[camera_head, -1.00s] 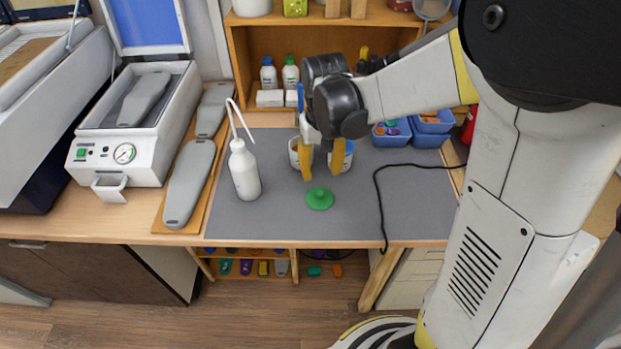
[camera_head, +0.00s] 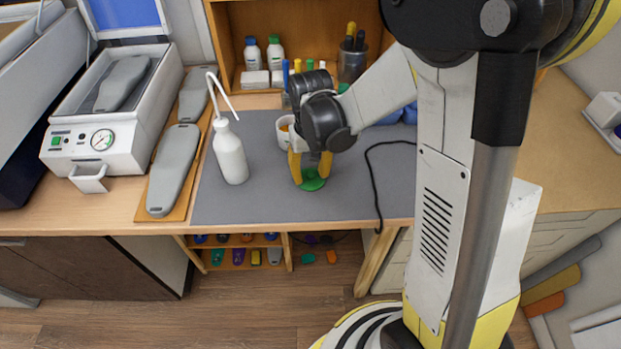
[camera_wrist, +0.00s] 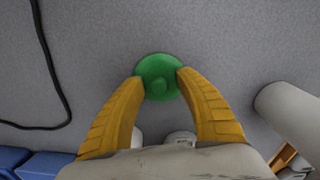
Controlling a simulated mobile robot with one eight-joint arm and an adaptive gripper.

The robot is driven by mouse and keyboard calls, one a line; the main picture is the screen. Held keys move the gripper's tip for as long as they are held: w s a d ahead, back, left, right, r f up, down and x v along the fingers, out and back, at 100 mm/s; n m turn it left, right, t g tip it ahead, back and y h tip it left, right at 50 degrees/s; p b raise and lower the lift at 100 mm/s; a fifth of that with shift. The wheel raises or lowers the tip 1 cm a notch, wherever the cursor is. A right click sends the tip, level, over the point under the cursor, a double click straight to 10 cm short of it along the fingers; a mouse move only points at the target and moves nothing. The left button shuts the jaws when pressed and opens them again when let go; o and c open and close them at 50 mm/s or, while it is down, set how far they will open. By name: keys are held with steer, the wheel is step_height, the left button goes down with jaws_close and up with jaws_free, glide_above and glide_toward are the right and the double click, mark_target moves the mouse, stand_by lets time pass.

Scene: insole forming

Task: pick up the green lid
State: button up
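The green lid (camera_head: 312,182) lies on the grey mat (camera_head: 260,205), near the mat's front part. I cannot tell whether the tips touch the lid.
A white wash bottle (camera_head: 230,152) with a bent spout stands left of my gripper. A white cup (camera_head: 284,132) stands behind it, partly hidden. A black cable (camera_head: 372,180) runs along the right of the mat. Grey insole forms (camera_head: 172,170) lie on a board further left.

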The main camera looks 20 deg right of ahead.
jaws_close()
